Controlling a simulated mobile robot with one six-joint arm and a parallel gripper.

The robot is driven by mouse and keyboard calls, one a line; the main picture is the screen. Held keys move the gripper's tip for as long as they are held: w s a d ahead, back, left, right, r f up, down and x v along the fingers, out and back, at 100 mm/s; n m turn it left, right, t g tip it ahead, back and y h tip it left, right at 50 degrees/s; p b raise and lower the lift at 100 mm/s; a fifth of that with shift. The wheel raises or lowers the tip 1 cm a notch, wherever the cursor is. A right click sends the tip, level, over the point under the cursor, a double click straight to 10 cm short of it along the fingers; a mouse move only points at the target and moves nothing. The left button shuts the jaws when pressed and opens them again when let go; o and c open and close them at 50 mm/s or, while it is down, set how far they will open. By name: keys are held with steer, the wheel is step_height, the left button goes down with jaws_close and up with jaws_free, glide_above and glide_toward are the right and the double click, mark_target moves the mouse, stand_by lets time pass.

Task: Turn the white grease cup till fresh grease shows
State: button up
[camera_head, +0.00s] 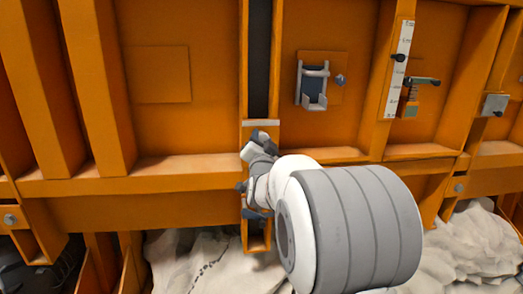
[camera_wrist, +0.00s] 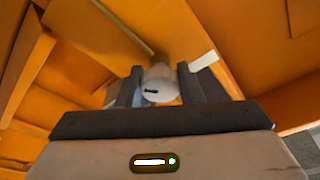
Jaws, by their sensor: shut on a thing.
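The white grease cup (camera_wrist: 158,86) shows in the wrist view as a round, pale cap with a short dark mark on its face. My gripper (camera_wrist: 160,80) is shut on it, with one dark finger on each side. In the head view my gripper (camera_head: 258,148) is at the narrow upright orange post, below the dark vertical slot. The cup cannot be made out there, as my gripper and arm cover that spot. No grease can be made out in either view.
An orange ribbed steel wall (camera_head: 190,120) fills the view, with a horizontal ledge (camera_head: 130,178) beside my wrist. To the right are a grey latch (camera_head: 314,86), a white scale strip (camera_head: 400,75) and a small lever (camera_head: 422,81). Pale sand (camera_head: 200,262) lies below.

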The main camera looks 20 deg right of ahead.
steer(key=shift+m+h+b, duration=0.3)
steer(key=shift+m+b, duration=0.2)
steer(key=shift+m, duration=0.5)
steer(key=shift+m+g, duration=0.3)
steer(key=o, duration=1)
steer(key=shift+c, duration=0.2)
steer(key=p+v, duration=0.1)
steer(key=v, duration=0.6)
steer(key=shift+s+a+f, duration=0.15)
steer(key=shift+s+a, duration=0.05)
steer(key=shift+s, duration=0.15)
